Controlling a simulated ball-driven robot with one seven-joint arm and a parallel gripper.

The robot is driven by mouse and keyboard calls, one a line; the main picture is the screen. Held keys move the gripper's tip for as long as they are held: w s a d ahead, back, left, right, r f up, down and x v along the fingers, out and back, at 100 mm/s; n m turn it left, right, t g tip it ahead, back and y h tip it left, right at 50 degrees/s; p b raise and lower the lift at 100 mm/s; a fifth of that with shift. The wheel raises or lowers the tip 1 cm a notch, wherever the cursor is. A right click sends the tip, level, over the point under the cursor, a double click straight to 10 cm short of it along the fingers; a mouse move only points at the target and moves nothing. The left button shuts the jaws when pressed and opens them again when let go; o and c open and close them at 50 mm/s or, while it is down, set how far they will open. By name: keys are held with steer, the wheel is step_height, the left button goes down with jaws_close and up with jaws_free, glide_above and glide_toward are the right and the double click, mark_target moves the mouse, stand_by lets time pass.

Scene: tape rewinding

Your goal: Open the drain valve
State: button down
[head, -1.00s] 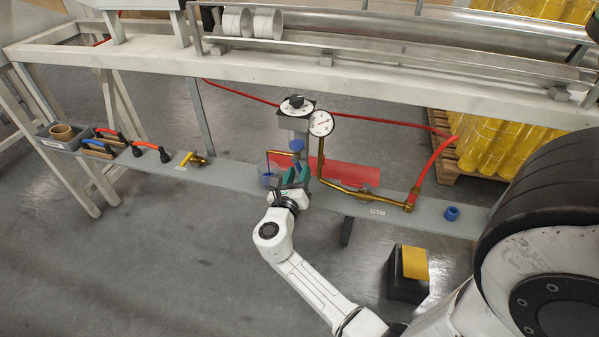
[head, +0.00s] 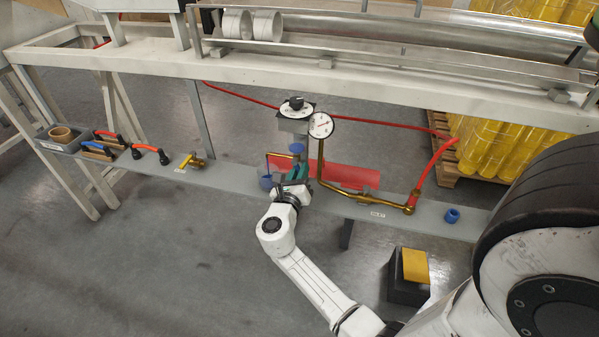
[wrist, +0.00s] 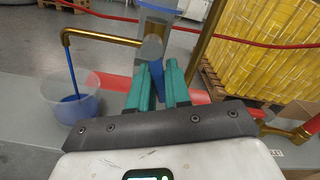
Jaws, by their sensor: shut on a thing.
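In the wrist view the two green fingers of my gripper (wrist: 160,82) are closed on a blue valve handle (wrist: 158,76), just below a metal valve body (wrist: 152,48). In the head view my gripper (head: 295,174) is under the gauge stand, and the fingers hide most of the handle. A brass spout (wrist: 95,36) bends left from the valve body. A thin blue line, like a stream of liquid, runs from its end into a clear cup (wrist: 92,84) with blue at the bottom. The cup (head: 266,182) also shows in the head view.
A dial gauge (head: 321,125) and a black knob (head: 296,104) are above my gripper. A brass pipe (head: 345,189) with a red hose is to the right. Tools and a tray (head: 62,142) lie on the shelf's left. A metal trough (head: 420,65) runs overhead.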

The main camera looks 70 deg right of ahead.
steer(key=shift+w+f+m+b, duration=0.2)
steer(key=shift+w+m+b, duration=0.15)
steer(key=shift+m, duration=0.45)
steer(key=shift+w+m, duration=0.1)
steer(key=shift+m, duration=0.6)
steer(key=c, duration=1.2)
jaws_free()
steer(key=shift+o, duration=0.2)
steer(key=a+p, duration=0.1)
steer(key=a, duration=1)
steer(key=shift+s+p, duration=0.35)
steer(key=shift+s, duration=0.1)
